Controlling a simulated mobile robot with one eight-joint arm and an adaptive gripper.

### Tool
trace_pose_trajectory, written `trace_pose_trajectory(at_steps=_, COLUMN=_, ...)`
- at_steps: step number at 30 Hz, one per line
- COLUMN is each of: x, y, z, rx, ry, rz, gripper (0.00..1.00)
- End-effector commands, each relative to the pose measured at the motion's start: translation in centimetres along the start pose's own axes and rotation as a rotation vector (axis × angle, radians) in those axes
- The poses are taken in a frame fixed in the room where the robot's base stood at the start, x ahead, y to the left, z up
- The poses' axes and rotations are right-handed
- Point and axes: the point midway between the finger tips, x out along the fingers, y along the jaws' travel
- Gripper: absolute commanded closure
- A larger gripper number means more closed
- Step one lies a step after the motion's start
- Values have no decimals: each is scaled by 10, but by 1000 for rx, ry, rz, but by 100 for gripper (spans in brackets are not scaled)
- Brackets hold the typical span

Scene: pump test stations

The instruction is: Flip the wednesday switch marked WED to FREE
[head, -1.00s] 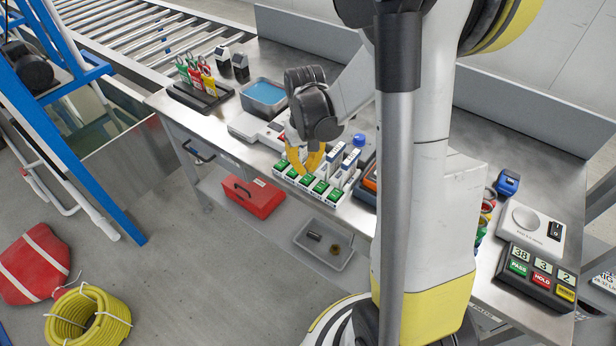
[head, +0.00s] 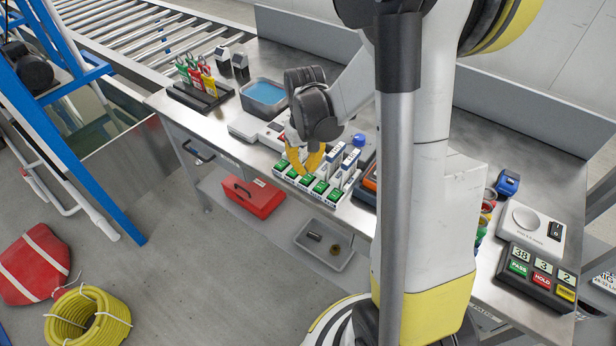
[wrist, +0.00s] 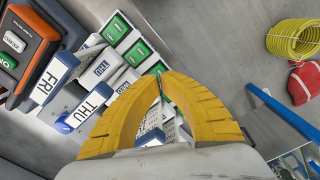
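The switch bank (head: 333,196) is a row of white day units with green plates along the front of the bench. In the wrist view, upright levers marked FRI (wrist: 48,82) and THU (wrist: 85,108) stand left of my gripper, with green plates (wrist: 137,53) above. My gripper (wrist: 161,78) has yellow ribbed fingers with the tips together, low over the bank. In the head view my gripper (head: 303,173) covers the bank's middle-left part.
An orange-and-dark device (wrist: 25,45) stands close beside the FRI lever. A red toolbox (head: 255,197) and a grey tray (head: 325,244) sit on the lower shelf.

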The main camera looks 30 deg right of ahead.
Motion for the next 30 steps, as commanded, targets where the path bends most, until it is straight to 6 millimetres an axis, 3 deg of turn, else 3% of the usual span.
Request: trace_pose_trajectory(at_steps=30, x=16, y=0, z=0, rx=0, ry=0, rz=0, gripper=100)
